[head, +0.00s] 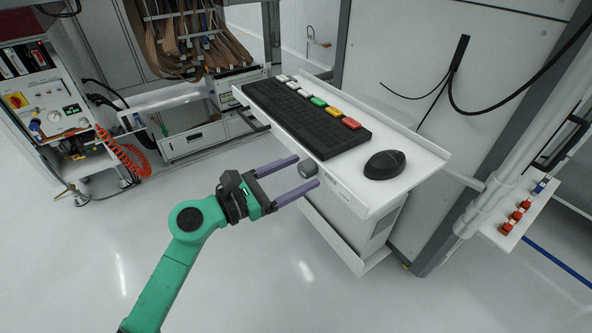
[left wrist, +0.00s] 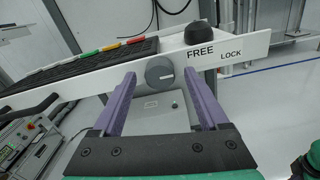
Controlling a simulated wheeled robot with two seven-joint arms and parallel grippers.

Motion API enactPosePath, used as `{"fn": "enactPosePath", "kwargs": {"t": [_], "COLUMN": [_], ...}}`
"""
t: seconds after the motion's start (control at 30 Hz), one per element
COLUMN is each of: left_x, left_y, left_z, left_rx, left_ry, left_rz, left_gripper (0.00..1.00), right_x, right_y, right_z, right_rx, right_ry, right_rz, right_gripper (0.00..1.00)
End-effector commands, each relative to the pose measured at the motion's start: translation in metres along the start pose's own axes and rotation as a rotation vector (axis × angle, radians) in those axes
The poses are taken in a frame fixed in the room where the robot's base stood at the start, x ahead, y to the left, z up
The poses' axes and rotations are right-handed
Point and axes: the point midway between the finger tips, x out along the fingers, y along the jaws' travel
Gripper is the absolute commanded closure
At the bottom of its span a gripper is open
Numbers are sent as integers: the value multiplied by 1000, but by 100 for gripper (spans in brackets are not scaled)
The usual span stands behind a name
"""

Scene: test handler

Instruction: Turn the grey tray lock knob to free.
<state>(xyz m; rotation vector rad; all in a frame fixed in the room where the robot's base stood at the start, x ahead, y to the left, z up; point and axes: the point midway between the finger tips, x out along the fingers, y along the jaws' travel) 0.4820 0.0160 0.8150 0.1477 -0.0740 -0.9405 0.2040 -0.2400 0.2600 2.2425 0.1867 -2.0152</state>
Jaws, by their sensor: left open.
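The grey tray lock knob (head: 308,169) is a round disc on the front edge of the white tray (head: 418,146). In the left wrist view the knob (left wrist: 159,71) faces me, with the printed words FREE (left wrist: 200,52) and LOCK (left wrist: 231,55) to its right. I cannot make out clearly which way its pointer is set. My left gripper (head: 306,171) is open, its two purple fingers reaching toward the tray edge, one on each side of the knob. In the left wrist view the knob appears between the fingertips, with gaps on both sides.
A black keyboard (head: 305,117) with coloured keys and a black mouse (head: 384,164) lie on the tray. A dark handle (head: 252,121) sticks out at the tray's left. A control cabinet (head: 45,100) stands at far left. The floor before the tray is clear.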

Motion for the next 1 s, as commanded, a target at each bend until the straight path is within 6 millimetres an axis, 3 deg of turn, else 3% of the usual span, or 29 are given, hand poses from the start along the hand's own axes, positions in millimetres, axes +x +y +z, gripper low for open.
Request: {"fn": "enactPosePath", "kwargs": {"t": [0.17, 0.2, 0.3, 0.4, 0.77, 1.0], "left_x": [0, 0, 0, 0, 0, 0], "left_y": [0, 0, 0, 0, 0, 0], "left_z": [0, 0, 0, 0, 0, 1], "left_rx": [-1, -1, -1, -2, -47, -180], "left_ry": [0, 0, 0, 0, 0, 3], "left_rz": [0, 0, 0, 0, 0, 0], "left_gripper": [23, 31, 69, 100, 100, 100], "right_x": [0, 0, 0, 0, -1, 4], "right_y": [0, 0, 0, 0, 0, 0], "right_z": [0, 0, 0, 0, 2, 18], "right_rx": [0, 0, 0, 0, -2, -9], "right_ry": [0, 0, 0, 0, 5, -1], "right_rz": [0, 0, 0, 0, 0, 1], "right_gripper": [100, 100, 100, 100, 100, 100]}}
